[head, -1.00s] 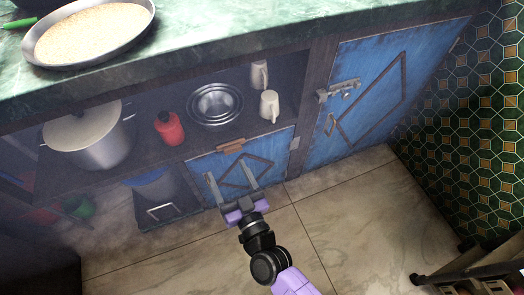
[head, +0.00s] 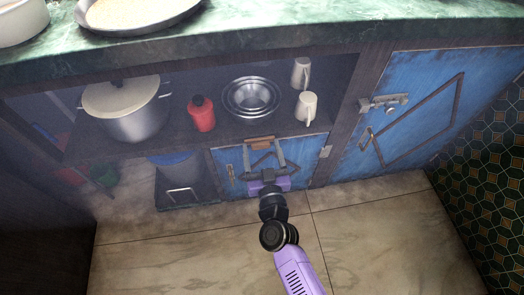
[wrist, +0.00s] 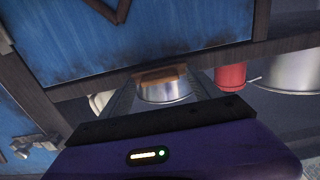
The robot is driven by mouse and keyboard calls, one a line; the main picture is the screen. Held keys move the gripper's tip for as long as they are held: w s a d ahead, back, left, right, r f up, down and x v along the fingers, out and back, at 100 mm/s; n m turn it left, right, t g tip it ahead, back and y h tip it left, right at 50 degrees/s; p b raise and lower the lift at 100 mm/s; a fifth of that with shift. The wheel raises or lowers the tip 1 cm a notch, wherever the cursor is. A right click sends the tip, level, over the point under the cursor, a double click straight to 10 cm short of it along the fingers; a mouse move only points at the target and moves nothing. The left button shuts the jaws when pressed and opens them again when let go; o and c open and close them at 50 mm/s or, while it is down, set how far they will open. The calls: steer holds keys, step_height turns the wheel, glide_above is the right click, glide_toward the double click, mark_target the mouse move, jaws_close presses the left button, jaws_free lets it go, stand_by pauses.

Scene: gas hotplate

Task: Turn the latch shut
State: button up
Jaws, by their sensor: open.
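A small brown wooden latch piece (head: 260,142) lies roughly level at the top of the small blue cupboard door (head: 233,182). In the wrist view the latch (wrist: 160,75) shows beyond the fingers, in front of a shiny bowl. My gripper (head: 262,151) is open in front of this door, its two fingers spread to either side of the latch. Nothing is between the fingers that I can see as gripped. Whether a finger touches the latch, I cannot tell.
A taller blue door (head: 410,125) with a metal bolt (head: 384,103) stands to the right. The shelf above the small door holds a red bottle (head: 201,114), steel bowls (head: 251,97), white mugs (head: 307,107) and a lidded pot (head: 127,110). The tiled floor (head: 370,235) is clear.

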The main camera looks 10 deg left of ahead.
steer(key=shift+c, duration=0.4)
steer(key=c, duration=1.3)
steer(key=shift+m, duration=0.4)
steer(key=m, duration=0.3)
steer(key=shift+w+d+m+p, duration=0.1)
steer(key=shift+m+p, duration=0.2)
steer(key=shift+m, duration=0.1)
steer(key=m, duration=0.4)
steer(key=m+b, duration=0.1)
steer(key=m, duration=0.8)
steer(key=shift+d+f+b, duration=0.1)
steer(key=shift+f+b, duration=0.1)
steer(key=shift+b, duration=0.15)
steer(key=shift+m, duration=0.3)
